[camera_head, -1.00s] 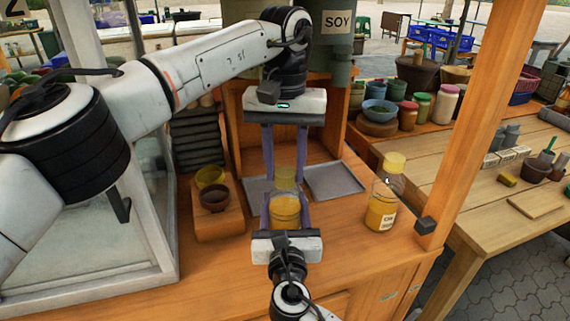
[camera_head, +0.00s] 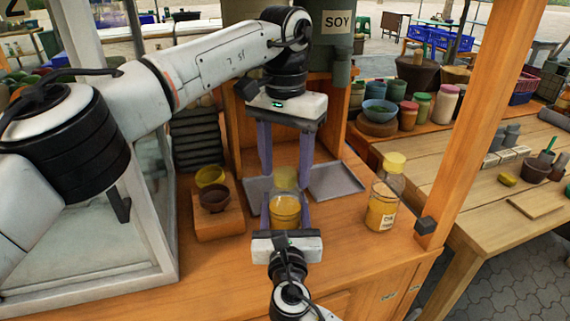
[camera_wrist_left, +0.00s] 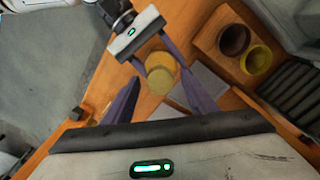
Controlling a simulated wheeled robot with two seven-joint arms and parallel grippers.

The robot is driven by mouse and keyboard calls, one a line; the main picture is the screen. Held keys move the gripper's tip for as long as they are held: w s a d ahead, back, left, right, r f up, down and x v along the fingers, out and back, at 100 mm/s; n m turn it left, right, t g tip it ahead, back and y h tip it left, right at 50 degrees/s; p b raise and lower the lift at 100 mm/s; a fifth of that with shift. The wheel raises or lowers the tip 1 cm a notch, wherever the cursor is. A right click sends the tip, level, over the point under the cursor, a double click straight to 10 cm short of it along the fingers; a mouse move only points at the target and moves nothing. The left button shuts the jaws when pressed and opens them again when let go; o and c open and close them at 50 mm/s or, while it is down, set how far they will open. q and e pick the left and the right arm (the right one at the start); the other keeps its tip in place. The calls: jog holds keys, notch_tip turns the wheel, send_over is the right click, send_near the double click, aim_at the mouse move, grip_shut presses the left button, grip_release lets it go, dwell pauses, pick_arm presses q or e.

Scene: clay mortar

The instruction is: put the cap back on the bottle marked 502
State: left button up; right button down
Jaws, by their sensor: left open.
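A clear bottle (camera_head: 285,212) with amber contents stands at the middle of the counter; no number is readable on it. My right gripper (camera_head: 285,212) comes in from the front, its purple fingers against both sides of the bottle. My left gripper (camera_head: 286,174) points down from above, open, its fingertips spread to either side of the bottle's upper part. A pale yellow top (camera_head: 285,177) shows there, and in the left wrist view yellow discs (camera_wrist_left: 160,80) lie between the fingers. I cannot tell whether the cap sits fully on the neck.
A second bottle (camera_head: 382,205) with a yellow cap and a white label, too small to read, stands to the right. Grey trays (camera_head: 335,180) lie behind. Small bowls (camera_head: 214,197) sit on a wooden block at left. A wooden post (camera_head: 480,120) rises at right.

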pick_arm(q)
jog(key=shift+r, duration=2.25)
jog(key=shift+c, duration=0.2)
